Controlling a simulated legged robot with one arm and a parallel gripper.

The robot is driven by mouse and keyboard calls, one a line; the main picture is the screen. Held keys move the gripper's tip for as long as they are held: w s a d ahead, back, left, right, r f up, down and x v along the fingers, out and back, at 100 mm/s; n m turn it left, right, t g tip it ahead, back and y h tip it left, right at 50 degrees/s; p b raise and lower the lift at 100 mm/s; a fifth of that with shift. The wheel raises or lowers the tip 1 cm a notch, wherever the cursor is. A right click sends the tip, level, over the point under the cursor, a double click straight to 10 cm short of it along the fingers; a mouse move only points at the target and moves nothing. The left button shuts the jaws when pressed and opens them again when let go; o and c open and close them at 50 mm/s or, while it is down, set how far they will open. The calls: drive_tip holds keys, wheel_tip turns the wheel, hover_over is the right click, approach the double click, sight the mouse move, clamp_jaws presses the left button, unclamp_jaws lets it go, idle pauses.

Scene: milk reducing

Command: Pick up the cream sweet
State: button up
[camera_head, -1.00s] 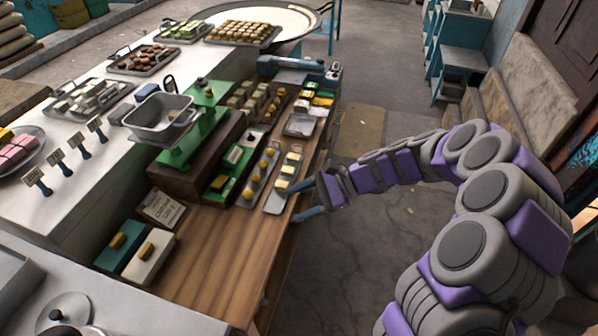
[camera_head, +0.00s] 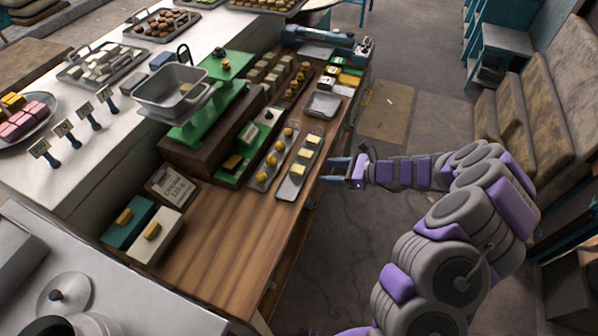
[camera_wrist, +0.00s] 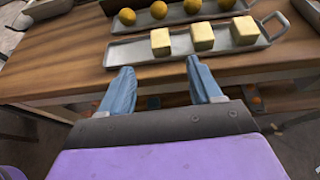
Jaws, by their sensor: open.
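Three pale cream sweets stand in a row on a narrow metal tray (camera_head: 287,192) near the counter's edge: a near cream sweet (camera_head: 298,169), a middle cream sweet (camera_head: 305,154) and a far cream sweet (camera_head: 313,139). The wrist view shows them as a left cream sweet (camera_wrist: 160,42), a middle cream sweet (camera_wrist: 202,37) and a right cream sweet (camera_wrist: 243,31). My gripper (camera_head: 333,170) is open and empty, right of the tray. In the wrist view its blue fingers (camera_wrist: 160,70) point towards the tray, short of the sweets, with the left sweet roughly between their directions.
A second tray with round orange sweets (camera_head: 277,147) lies beside the cream ones. A green scale with a metal pan (camera_head: 172,88) stands to the left. The wooden counter (camera_head: 222,240) is clear in front. Open floor lies right of the counter.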

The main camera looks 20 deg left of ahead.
sight(301, 169)
drive_tip(key=b+x, duration=0.2)
drive_tip(key=x, duration=0.8)
drive_tip(key=shift+w+a+r, duration=0.1)
drive_tip(key=shift+a+r, duration=0.05)
drive_tip(key=c, duration=1)
drive_tip(key=shift+c, duration=0.2)
